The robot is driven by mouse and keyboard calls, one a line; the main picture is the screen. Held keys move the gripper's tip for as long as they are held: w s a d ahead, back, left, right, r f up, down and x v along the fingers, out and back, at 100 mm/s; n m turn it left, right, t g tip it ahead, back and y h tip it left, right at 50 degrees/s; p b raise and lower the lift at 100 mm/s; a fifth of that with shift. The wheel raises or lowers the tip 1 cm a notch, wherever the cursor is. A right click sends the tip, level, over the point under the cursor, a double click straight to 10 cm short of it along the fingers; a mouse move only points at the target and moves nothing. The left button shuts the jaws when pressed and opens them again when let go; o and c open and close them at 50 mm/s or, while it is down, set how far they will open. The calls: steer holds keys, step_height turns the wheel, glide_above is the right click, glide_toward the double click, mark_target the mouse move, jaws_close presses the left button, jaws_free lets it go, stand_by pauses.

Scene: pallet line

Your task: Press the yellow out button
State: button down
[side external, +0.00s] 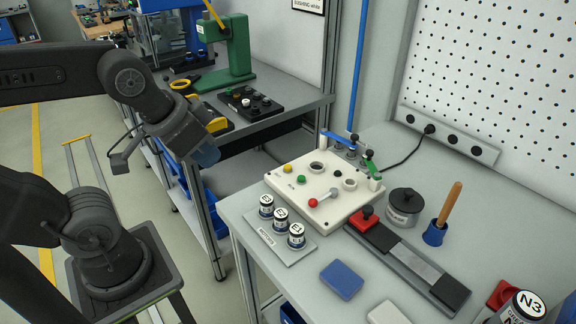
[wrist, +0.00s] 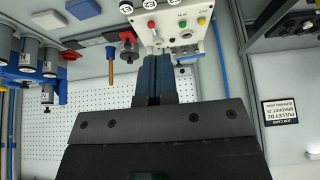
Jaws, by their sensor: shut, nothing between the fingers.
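The yellow button (side external: 287,169) sits on the top left part of a white control box (side external: 331,186) on the grey table. It also shows in the wrist view (wrist: 201,21), near the top edge. A green button (side external: 301,180) is beside it, and a red-knobbed lever (side external: 313,203) is nearer the front of the box. My gripper (side external: 208,156) is up in the air to the left of the box, clear of it. Its blue fingers are together and empty in the wrist view (wrist: 154,78).
Several labelled cylinders (side external: 281,219) stand on a plate in front of the box. A green press (side external: 236,50) stands on the bench behind.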

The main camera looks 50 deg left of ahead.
steer(key=w+d+n+h, duration=0.2)
steer(key=w+n+h, duration=0.1)
steer(key=w+n, duration=0.3)
steer(key=n+t, duration=0.3)
steer(key=n, duration=1.3)
glide_above(287, 167)
step_height(287, 167, down, 9)
steer(key=shift+r+h, duration=0.2)
steer(key=shift+h, duration=0.2)
steer(key=shift+f, duration=0.1)
steer(key=shift+f, duration=4.3)
